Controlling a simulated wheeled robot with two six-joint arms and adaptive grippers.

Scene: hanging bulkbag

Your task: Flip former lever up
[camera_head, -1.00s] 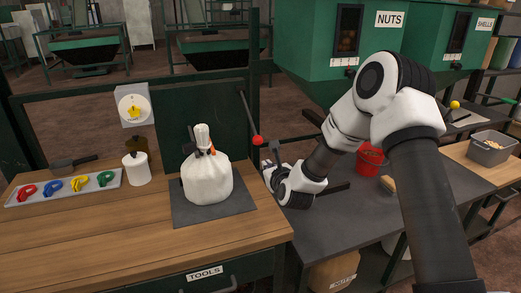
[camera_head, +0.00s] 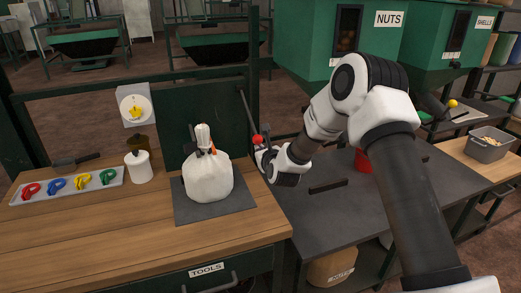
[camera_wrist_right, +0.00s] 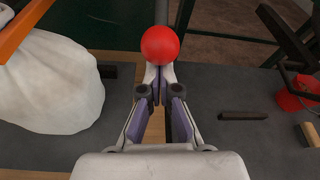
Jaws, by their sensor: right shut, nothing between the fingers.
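The former lever is a thin dark rod with a red ball knob (camera_head: 257,139), on the green frame right of the white bag. Its rod (camera_head: 247,115) slants down to the right, with the knob at the lower end. My right gripper (camera_head: 262,152) is just below and beside the knob, shut and empty. In the right wrist view the red knob (camera_wrist_right: 174,45) appears right at the tips of the shut fingers (camera_wrist_right: 160,75). I cannot tell whether they touch it. My left gripper is not in view.
A tied white bag (camera_head: 207,178) sits on a dark mat on the wooden bench. Left are a white canister (camera_head: 138,167), a tray of coloured clips (camera_head: 68,187) and a yellow dial (camera_head: 134,106). A dark table (camera_head: 325,215) with a red bucket (camera_head: 363,160) lies right.

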